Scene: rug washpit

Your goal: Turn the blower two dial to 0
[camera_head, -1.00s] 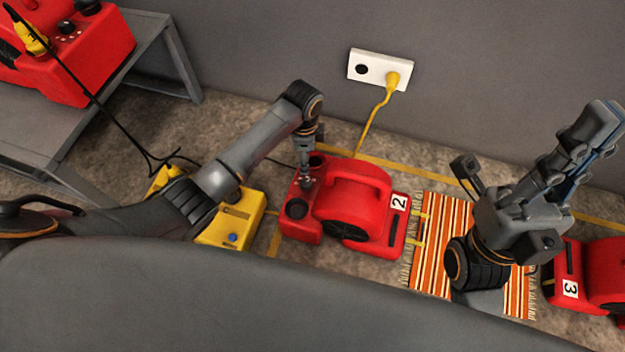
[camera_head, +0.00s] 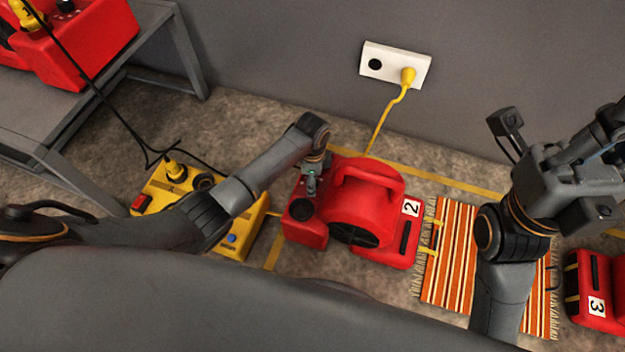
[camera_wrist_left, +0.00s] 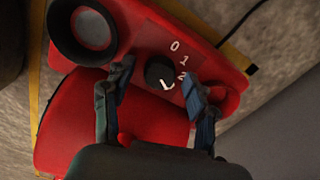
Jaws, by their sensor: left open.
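Blower two (camera_head: 365,210) is a red floor blower with a "2" label, standing on the floor in the middle of the head view. Its black dial (camera_wrist_left: 159,72) shows in the left wrist view, beside the printed 0, 1 and 2. The dial's white mark is at its lower right, nearer the 2 than the 0. My left gripper (camera_head: 311,186) is over the blower's control panel. In the left wrist view the left gripper (camera_wrist_left: 157,76) is open, one finger on each side of the dial; contact is unclear. My right gripper (camera_head: 597,145) is at the right, partly cut off.
A yellow box (camera_head: 249,228) with a red switch stands left of the blower. A striped rug (camera_head: 452,250) and blower three (camera_head: 597,290) lie to the right. A grey bench (camera_head: 185,50) carries another red machine (camera_head: 90,45). A wall socket (camera_head: 394,68) is behind.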

